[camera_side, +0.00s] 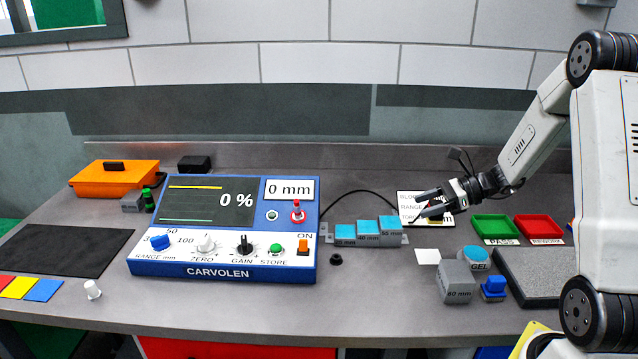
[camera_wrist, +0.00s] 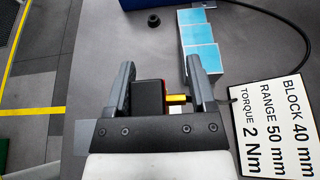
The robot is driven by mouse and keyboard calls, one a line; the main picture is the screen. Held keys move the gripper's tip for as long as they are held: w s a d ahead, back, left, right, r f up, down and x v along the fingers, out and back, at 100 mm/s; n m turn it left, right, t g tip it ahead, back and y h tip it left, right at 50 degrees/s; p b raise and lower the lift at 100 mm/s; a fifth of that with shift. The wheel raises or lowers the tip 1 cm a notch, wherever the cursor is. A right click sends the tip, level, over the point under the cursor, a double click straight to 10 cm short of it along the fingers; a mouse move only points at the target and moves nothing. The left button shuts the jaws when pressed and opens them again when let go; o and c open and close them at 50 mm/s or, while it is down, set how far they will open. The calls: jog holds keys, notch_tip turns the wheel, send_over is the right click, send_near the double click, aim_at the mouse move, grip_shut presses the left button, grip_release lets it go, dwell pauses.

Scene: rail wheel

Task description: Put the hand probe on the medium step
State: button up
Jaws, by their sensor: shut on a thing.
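My gripper (camera_side: 430,203) is above the bench at the right, over a white label card; it also shows in the wrist view (camera_wrist: 168,80). It is shut on the hand probe (camera_wrist: 148,96), a small black body with a red edge and a gold connector on its right. The side view barely shows the probe between the fingers. The grey step block has three blue-topped steps rising to the right. Its middle, medium step (camera_side: 368,229) is bare and lies left of my gripper; it also shows in the wrist view (camera_wrist: 198,35), ahead of the fingers.
A blue CARVOLEN instrument (camera_side: 223,272) stands left of the steps, reading 0 % and 0 mm. A black cable (camera_side: 350,193) arches behind the steps. A small black knob (camera_side: 336,260) lies before them. A green tray (camera_side: 495,227), red tray (camera_side: 538,228) and grey block (camera_side: 456,283) stand at right.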

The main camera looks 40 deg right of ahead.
jog(key=w+a+r, duration=0.1)
jog(key=a+r, duration=0.5)
jog(key=a, duration=0.1)
jog(key=shift+a, duration=0.35)
jog(key=shift+w, duration=0.15)
send_over(361, 224)
jog(key=s, duration=0.2)
jog(key=f, duration=0.8)
jog(key=shift+w+a, duration=0.2)
jog(key=shift+a, duration=0.05)
jog(key=shift+w+d+f, duration=0.15)
jog(key=shift+w+f, duration=0.45)
jog(key=shift+w+f, duration=0.15)
jog(key=shift+f, duration=1.7)
jog(key=shift+f, duration=0.1)
